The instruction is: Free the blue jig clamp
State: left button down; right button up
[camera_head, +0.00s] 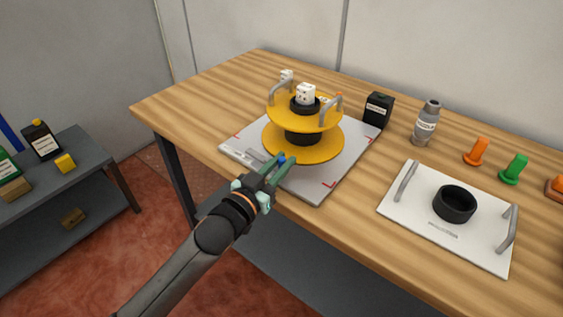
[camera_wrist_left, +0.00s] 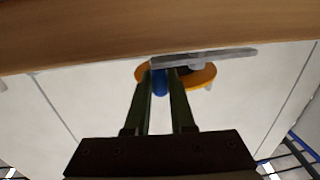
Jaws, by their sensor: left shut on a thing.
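The blue jig clamp (camera_head: 281,157) is a small blue piece at the front edge of the white jig plate (camera_head: 317,188). My left gripper (camera_head: 278,166) is shut on it. In the left wrist view the blue clamp (camera_wrist_left: 160,83) shows between the two fingers. My right gripper is not in view.
White dice (camera_head: 306,94) sit on top of the dispenser. A white handled tray (camera_head: 415,214) with a black ring (camera_head: 455,204) lies right, near orange and green pegs (camera_head: 514,168). The table's left end is clear.

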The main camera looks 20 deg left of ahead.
pick_arm(q)
jog(key=shift+w+r+n+y, duration=0.1)
jog(key=shift+w+n+y, duration=0.1)
jog(key=shift+n+y, duration=0.6)
dwell(0.4)
jog(key=c, duration=0.8)
grip_release()
jog(key=shift+d, duration=0.1)
jog(key=shift+o, duration=0.2)
jog(key=shift+s, duration=0.4)
jog(key=s+a, duration=0.1)
jog(key=s, duration=1)
jog(key=shift+s+a+p, duration=0.25)
jog(key=shift+a+p, duration=0.1)
jog(key=shift+p, duration=0.05)
